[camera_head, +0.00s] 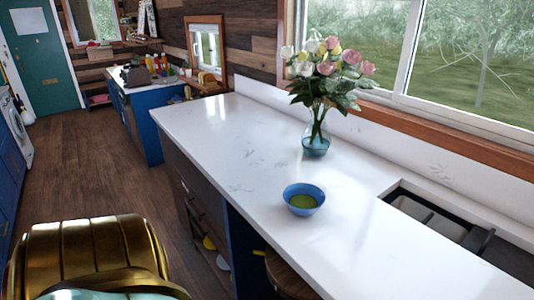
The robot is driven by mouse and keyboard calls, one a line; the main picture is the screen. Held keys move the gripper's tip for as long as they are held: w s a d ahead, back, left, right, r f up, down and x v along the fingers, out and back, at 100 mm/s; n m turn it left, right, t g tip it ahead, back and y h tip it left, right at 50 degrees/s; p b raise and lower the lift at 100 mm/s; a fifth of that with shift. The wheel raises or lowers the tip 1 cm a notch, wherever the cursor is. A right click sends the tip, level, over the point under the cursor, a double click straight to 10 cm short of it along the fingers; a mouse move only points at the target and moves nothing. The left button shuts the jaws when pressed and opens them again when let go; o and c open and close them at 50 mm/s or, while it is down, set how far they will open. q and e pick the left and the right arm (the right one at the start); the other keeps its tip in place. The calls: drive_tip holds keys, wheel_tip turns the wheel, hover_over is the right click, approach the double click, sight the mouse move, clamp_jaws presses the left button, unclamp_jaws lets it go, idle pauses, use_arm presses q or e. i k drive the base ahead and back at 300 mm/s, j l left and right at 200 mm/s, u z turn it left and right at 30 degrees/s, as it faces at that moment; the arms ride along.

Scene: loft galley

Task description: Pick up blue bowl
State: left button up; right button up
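A small blue bowl (303,200) stands upright on the white countertop (240,150), right of the picture's middle and near the counter's front edge. Its inside shows a yellow-green bottom; I cannot tell if that is contents or glaze. Nothing touches the bowl. Neither of my grippers shows in the head view. A gold and teal rounded part at the lower left looks like part of my own body.
A glass vase (316,140) of roses stands behind the bowl, near the window ledge. A dark sink (440,217) is set into the counter at the right. Counter left of the bowl is clear. A wooden stool (288,277) sits below the front edge.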

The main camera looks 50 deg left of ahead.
sight(304, 199)
drive_tip(key=u, duration=1.45)
